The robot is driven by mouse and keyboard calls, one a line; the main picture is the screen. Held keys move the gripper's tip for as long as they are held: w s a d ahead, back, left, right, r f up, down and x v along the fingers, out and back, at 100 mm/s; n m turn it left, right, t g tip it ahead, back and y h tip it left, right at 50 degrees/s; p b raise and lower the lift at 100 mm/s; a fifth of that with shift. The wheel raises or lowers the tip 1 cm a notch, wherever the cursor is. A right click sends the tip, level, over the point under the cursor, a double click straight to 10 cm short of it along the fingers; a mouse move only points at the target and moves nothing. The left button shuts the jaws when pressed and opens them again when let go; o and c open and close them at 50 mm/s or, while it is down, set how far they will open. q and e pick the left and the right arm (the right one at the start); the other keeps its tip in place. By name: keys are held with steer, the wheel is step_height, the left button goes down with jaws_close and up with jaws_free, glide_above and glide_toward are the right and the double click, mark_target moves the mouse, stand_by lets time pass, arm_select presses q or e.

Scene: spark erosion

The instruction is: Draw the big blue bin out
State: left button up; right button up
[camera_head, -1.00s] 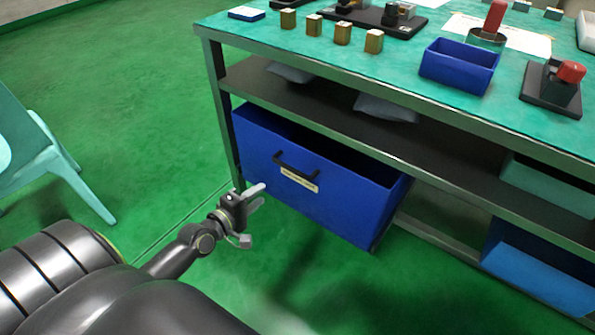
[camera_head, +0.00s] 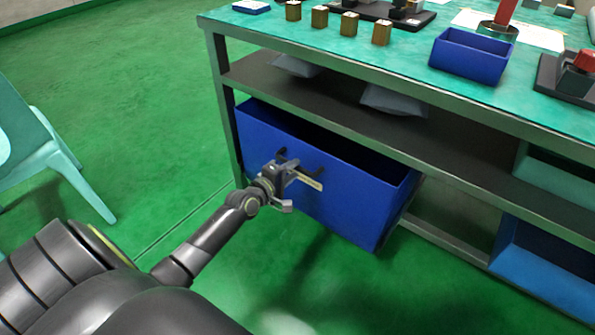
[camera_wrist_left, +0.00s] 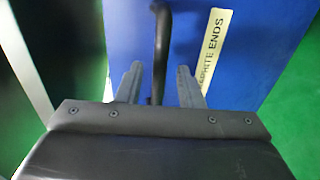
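The big blue bin (camera_head: 350,205) sits under the bench at its left end, with its front face toward me. Its black bar handle (camera_head: 313,171) is partly hidden by my left gripper (camera_head: 297,172), which is at the front face. In the left wrist view the black handle (camera_wrist_left: 161,45) runs between the two fingers of the left gripper (camera_wrist_left: 158,76). The fingers are apart, one on each side of the handle, with gaps showing. A label (camera_wrist_left: 214,45) reading "…PHITE ENDS" is on the blue face beside the handle. My right gripper is not in view.
The bench (camera_head: 460,118) has a leg (camera_head: 225,110) just left of the bin. A lighter blue bin (camera_head: 540,262) stands at lower right. A pale teal chair (camera_head: 40,150) is at the left. Green floor in front of the bin is clear except for my arm.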

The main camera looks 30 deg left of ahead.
arm_select(q)
steer(key=shift+b+x, duration=0.45)
steer(key=shift+x, duration=1.05)
jaws_close()
